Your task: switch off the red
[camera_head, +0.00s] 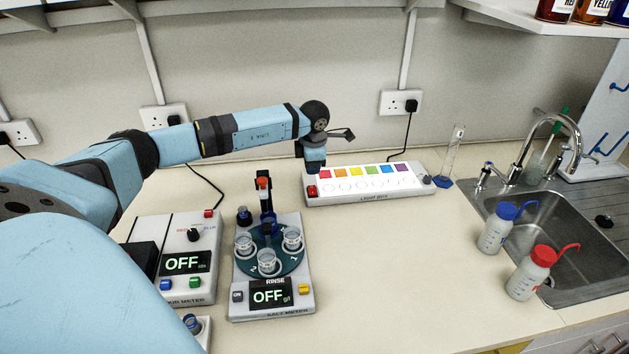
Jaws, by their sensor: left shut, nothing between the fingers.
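The white light box (375,198) lies along the back of the bench near the wall. Its top has a row of coloured squares, with the red square (325,174) at the left end and a row of pale round spots below. A red button (311,191) sits at the box's left end, and a dark knob (427,180) at its right end. My left gripper (315,168) points down over the box's left end, close behind the red button and beside the red square. It is shut and empty. Whether it touches the box I cannot tell. My right gripper is out of view.
A meter reading OFF (182,263) and a rinse device with small cups (271,294) stand at the left front. A glass cylinder (453,155) stands right of the box. Blue-capped (495,232) and red-capped (530,276) bottles stand by the sink (570,232). The middle bench is clear.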

